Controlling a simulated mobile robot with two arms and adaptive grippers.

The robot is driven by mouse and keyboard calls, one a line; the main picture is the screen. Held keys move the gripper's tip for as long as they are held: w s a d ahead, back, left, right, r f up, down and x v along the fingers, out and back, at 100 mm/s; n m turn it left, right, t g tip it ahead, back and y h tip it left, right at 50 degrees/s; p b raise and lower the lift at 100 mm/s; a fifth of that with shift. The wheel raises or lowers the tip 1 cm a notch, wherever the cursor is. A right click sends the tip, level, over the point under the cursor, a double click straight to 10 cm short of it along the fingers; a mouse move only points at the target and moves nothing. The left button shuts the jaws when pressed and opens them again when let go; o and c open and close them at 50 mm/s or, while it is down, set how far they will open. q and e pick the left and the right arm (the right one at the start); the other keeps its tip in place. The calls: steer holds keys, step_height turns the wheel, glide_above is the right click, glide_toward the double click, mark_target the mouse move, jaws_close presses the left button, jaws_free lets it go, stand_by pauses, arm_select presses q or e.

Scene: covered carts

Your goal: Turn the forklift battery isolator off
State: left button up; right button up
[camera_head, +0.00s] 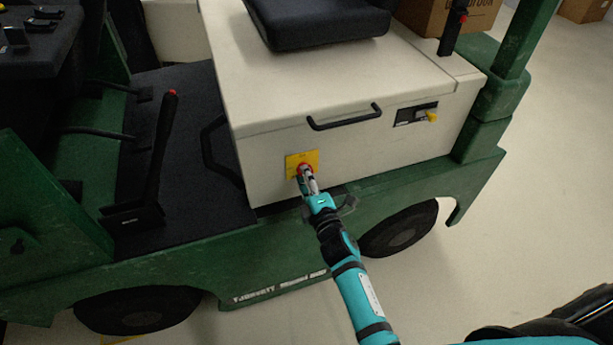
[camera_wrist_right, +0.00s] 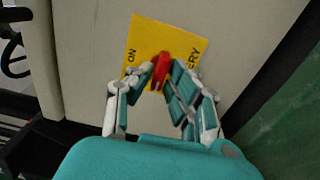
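The battery isolator is a red handle (camera_wrist_right: 161,68) on a yellow plate (camera_wrist_right: 196,42) on the forklift's cream side panel. In the wrist view, "ON" shows left of the handle and part of a word ending "ERY" to its right. My right gripper (camera_head: 304,174) reaches up to the plate in the head view and covers much of the handle. In the wrist view its two fingers (camera_wrist_right: 165,72) close in on the handle from both sides and appear to touch it. My left gripper is not in view.
The forklift has a green frame (camera_head: 420,185), a black seat (camera_head: 318,20) and a black grab handle (camera_head: 345,118) above the plate. A yellow key-like part (camera_head: 432,116) sits further right. A red-tipped lever (camera_head: 158,150) stands at left. Open floor (camera_head: 545,190) lies at right.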

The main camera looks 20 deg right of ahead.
steer(key=shift+o, duration=1.2)
steer(key=s, duration=0.7)
steer(key=shift+s, duration=0.25)
steer(key=shift+d, duration=0.1)
